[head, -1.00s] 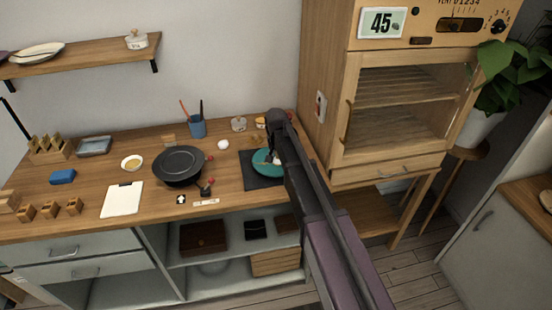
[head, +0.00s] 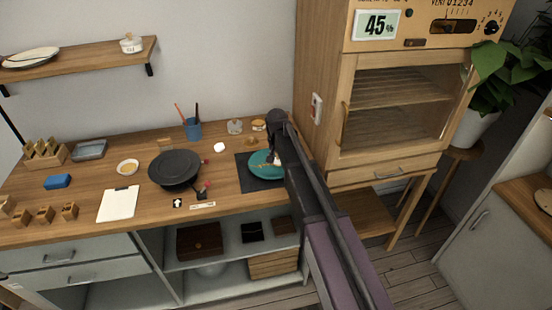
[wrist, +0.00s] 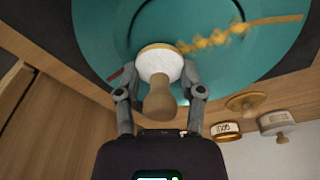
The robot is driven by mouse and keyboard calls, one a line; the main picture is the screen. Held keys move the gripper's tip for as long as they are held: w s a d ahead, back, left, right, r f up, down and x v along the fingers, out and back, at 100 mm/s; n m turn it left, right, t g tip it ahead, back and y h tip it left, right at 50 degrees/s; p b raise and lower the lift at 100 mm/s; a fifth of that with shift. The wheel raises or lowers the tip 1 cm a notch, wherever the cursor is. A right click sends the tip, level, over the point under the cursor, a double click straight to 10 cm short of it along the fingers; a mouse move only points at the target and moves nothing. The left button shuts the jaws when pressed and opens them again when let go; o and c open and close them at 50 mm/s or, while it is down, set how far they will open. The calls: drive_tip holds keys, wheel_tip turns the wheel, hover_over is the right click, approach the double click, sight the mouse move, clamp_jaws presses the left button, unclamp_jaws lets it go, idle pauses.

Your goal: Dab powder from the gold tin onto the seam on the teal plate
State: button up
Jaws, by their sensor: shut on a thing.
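The teal plate (head: 259,170) lies on a dark mat at the right of the bench. In the wrist view the plate (wrist: 100,40) carries a seam (wrist: 275,21), with bumpy bright gold on its nearer stretch and a smoother tan line further right. My gripper (wrist: 160,72) is shut on a dabber (wrist: 158,100) with a wooden handle, a white body and a gold-edged face. The dabber is over the plate beside the seam's left end; I cannot tell whether it touches. The gold tin (wrist: 225,131) stands off the plate, and also shows in the head view (head: 259,125).
A white knobbed jar (wrist: 278,122) and a round wooden lid (wrist: 246,103) are near the tin. The dark mat (head: 246,180) borders the plate. A black round pan (head: 174,168) and a blue cup (head: 193,130) stand to the left. A tall wooden cabinet (head: 318,80) rises on the right.

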drive_tip(key=shift+s+d, duration=0.35)
drive_tip(key=shift+d, duration=0.1)
drive_tip(key=shift+w+a, duration=0.1)
drive_tip(key=shift+w, duration=0.55)
drive_tip(key=shift+s, duration=0.15)
drive_tip(key=shift+s, duration=0.45)
drive_tip(key=shift+w, duration=0.1)
idle(0.4)
drive_tip(key=shift+w, duration=0.5)
